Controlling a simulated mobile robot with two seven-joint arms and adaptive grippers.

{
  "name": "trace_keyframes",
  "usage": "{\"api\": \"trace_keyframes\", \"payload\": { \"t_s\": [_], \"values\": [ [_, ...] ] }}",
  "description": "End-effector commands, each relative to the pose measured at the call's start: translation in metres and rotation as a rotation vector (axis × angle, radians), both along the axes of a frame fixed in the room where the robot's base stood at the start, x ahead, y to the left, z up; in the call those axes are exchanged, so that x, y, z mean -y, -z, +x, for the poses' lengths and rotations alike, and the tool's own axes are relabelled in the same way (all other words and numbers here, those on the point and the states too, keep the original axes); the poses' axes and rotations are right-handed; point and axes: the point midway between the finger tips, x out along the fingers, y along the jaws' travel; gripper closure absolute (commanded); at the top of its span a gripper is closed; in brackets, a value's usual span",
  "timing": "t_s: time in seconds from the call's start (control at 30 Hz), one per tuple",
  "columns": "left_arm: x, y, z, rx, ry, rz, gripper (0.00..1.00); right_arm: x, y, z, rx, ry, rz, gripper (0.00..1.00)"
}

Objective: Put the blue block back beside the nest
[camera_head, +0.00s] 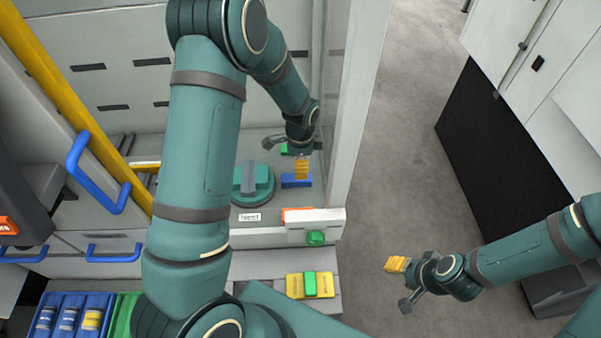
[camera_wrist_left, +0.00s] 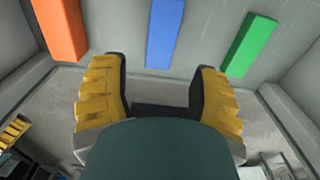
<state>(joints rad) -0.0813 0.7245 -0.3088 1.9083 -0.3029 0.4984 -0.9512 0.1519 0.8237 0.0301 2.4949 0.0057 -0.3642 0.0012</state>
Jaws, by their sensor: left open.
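The blue block (camera_head: 296,181) lies on the grey floor of the machine, just right of a round teal fixture (camera_head: 252,186) that may be the nest. My left gripper (camera_head: 302,168) points down over the block. In the left wrist view my left gripper (camera_wrist_left: 160,78) is open and empty, and the blue block (camera_wrist_left: 165,32) lies beyond its fingertips. An orange block (camera_wrist_left: 60,28) and a green block (camera_wrist_left: 249,46) lie on either side of it. My right gripper (camera_head: 396,264) is out over the floor, away from the blocks; its finger gap cannot be made out.
A pale upright post (camera_head: 359,100) stands close right of my left gripper. A white ledge (camera_head: 315,222) with a green button (camera_head: 316,238) edges the front. Blue bins (camera_head: 70,315) stand at lower left.

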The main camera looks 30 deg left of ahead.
Motion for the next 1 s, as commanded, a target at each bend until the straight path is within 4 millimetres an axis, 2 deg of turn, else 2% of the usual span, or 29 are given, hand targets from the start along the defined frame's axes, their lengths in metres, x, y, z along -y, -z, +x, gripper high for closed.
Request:
{"api": "trace_keyframes", "payload": {
  "t_s": [0.1,0.3,0.9,1.0],
  "values": [
    [0.0,-0.022,0.001,0.004,0.0,0.0,0.39,0.0,0.0,0.0,0.0,0.0,0.0,0.53],
    [0.0,-0.042,0.0,0.001,0.0,0.0,0.39,0.0,0.0,0.0,0.0,0.0,0.0,0.53],
    [0.0,-0.046,0.0,0.0,0.0,0.0,0.39,0.0,0.0,0.0,0.001,0.0,0.0,0.53],
    [0.001,-0.048,-0.002,-0.008,0.006,0.004,0.39,0.0,0.0,0.006,0.017,-0.008,-0.001,0.53]
  ]
}}
